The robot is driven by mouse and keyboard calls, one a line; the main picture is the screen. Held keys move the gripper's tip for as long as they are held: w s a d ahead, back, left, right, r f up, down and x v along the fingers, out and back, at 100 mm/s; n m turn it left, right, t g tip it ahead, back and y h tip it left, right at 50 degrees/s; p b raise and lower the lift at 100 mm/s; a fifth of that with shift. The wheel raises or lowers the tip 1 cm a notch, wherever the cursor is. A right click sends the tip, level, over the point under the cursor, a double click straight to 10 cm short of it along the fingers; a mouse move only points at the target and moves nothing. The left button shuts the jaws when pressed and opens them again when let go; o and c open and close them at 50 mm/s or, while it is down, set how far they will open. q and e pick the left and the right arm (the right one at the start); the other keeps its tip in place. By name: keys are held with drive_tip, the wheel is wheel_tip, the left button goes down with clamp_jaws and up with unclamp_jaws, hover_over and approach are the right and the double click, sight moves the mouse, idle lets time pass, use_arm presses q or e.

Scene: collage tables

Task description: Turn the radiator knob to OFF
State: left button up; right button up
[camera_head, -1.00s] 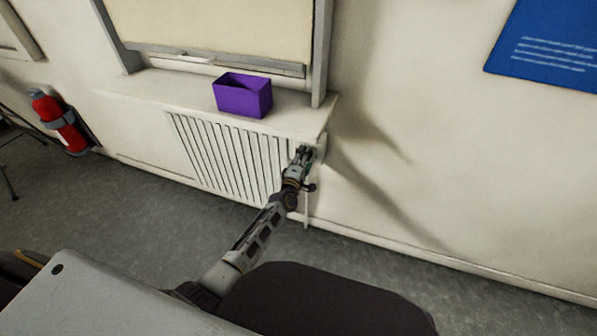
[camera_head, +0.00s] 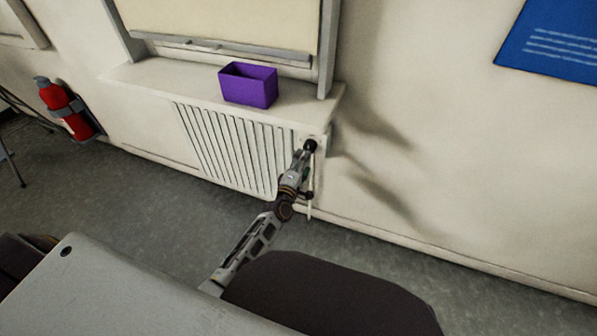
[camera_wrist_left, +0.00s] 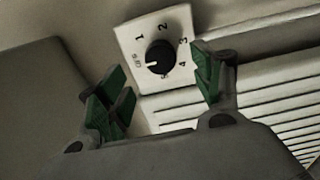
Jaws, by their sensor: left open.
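The radiator knob (camera_wrist_left: 160,57) is round and black, on a white dial plate (camera_wrist_left: 129,35) marked with numbers and a small OFF label at its left. A white mark on the knob's left side points roughly towards that label. In the head view the knob (camera_head: 310,145) shows at the radiator's right end, just beyond my left gripper (camera_head: 300,160). In the left wrist view my left gripper (camera_wrist_left: 160,85) is open, its green-padded fingers apart and empty. The knob appears beyond and between the fingertips, apart from them. My right gripper is out of view.
The slatted white radiator (camera_head: 225,145) sits under a sill (camera_head: 160,78) holding a purple box (camera_head: 249,86). A red fire extinguisher (camera_head: 64,108) hangs at the left and a blue poster (camera_head: 550,42) at the upper right.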

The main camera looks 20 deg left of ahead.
use_arm(q)
drive_tip(key=shift+s, duration=2.15)
drive_tip(key=s+d+f+m+g+h, duration=0.25)
drive_tip(key=d+f+m+g, duration=0.2)
drive_tip(key=m, duration=0.35)
drive_tip(key=s+d+f+m+g+h, duration=0.2)
drive_tip(key=s+d+f+m+g, duration=0.1)
drive_tip(key=s+f+m+g, duration=0.25)
drive_tip(key=s+a+f+m+g+y, duration=0.2)
drive_tip(key=s+f, duration=0.3)
drive_tip(key=s, duration=0.7)
drive_tip(key=s+a+f+m+g+y, duration=0.2)
drive_tip(key=s+f, duration=0.4)
drive_tip(key=s, duration=0.6)
drive_tip(key=a+m+g+p, duration=0.1)
drive_tip(key=m+g, duration=0.1)
drive_tip(key=shift+a+m, duration=0.2)
drive_tip(key=shift+m, duration=0.15)
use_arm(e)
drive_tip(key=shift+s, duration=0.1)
